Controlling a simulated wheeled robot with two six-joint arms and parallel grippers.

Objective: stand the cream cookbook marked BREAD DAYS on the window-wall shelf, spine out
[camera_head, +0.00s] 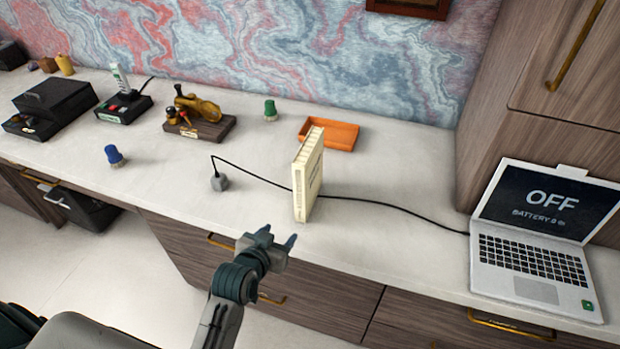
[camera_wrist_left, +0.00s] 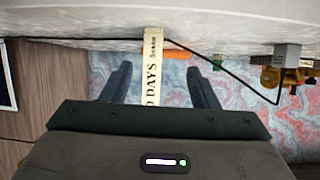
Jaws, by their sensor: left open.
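The cream cookbook (camera_head: 306,180) stands upright on the pale desktop near its front edge. In the left wrist view its narrow spine (camera_wrist_left: 153,80) faces me, with "DAYS" readable and the rest of the title cut off. My left gripper (camera_head: 277,236) is open and empty, just in front of the book and apart from it in the head view. In the left wrist view the two fingers (camera_wrist_left: 160,72) show on either side of the spine, with gaps. My right gripper is in neither view. No window-wall shelf shows.
A black cable (camera_head: 380,203) runs behind the book from a grey block (camera_head: 219,182) to a laptop (camera_head: 535,235) reading OFF. An orange tray (camera_head: 342,136) lies behind the book. A blue-topped piece (camera_head: 114,156) stands left. The desktop right of the book is mostly clear.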

